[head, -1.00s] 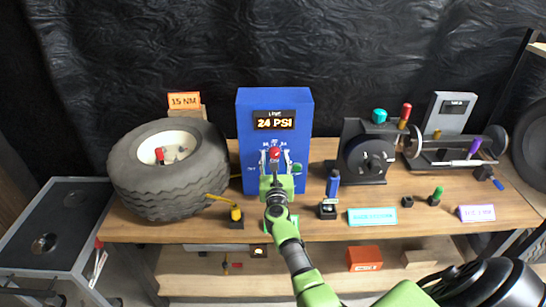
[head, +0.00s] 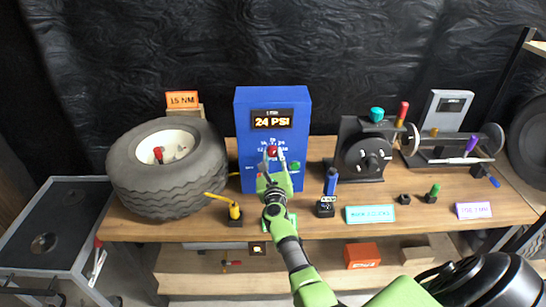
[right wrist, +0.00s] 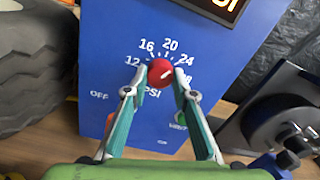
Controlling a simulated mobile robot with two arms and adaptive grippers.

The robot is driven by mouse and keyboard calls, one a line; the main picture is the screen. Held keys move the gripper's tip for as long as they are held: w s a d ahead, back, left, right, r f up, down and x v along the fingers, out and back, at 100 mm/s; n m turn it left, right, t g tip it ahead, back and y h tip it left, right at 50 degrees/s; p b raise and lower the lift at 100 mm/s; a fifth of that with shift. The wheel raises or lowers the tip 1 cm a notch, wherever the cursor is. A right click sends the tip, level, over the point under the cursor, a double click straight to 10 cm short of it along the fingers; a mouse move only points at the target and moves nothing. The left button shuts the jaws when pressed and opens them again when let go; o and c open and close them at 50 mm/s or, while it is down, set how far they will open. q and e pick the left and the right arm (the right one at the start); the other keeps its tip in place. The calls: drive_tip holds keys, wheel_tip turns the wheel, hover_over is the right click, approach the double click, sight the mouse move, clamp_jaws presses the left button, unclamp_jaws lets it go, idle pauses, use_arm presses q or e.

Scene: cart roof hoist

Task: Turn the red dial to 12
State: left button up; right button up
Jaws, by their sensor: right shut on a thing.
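The red dial (head: 272,151) is a round knob on the front of the blue box (head: 245,130). The box's display (head: 272,119) reads 24 PSI. In the right wrist view the red dial (right wrist: 161,72) sits below an arc of white numbers, with 12, 16, 20, 24 and 28 visible. My right gripper (head: 273,160) reaches the box from the front. In the right wrist view its two fingertips (right wrist: 160,77) lie on the left and right sides of the dial, shut on it. My left gripper is out of view.
A large tyre (head: 165,195) lies left of the box, with a yellow-handled tool (head: 234,212) before it. A blue-handled tool (head: 331,182) and a black wheel device (head: 364,155) stand to the right. A green button (head: 295,166) is low on the box's front.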

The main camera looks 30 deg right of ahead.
drive_tip(key=n, duration=0.3)
drive_tip(key=shift+r+n+p, duration=0.1)
drive_tip(key=shift+n+p, duration=0.3)
drive_tip(key=n+p, duration=0.1)
drive_tip(key=n, duration=0.2)
drive_tip(key=shift+n, duration=0.3)
drive_tip(key=n+p, duration=0.1)
drive_tip(key=n, duration=0.5)
drive_tip(key=shift+d+r+p, duration=0.1)
drive_tip(key=shift+r+p, duration=0.05)
drive_tip(key=shift+p, duration=0.2)
drive_tip(key=n+p, duration=0.1)
drive_tip(key=n, duration=0.4)
drive_tip(key=shift+r+n+p, duration=0.1)
drive_tip(key=shift+n+p, duration=0.2)
drive_tip(key=shift+n, duration=0.1)
drive_tip(key=shift+n+p, duration=0.45)
drive_tip(key=shift+n, duration=1.75)
drive_tip(key=o, duration=1.1)
drive_tip(key=shift+w, duration=0.1)
drive_tip(key=shift+f, duration=0.2)
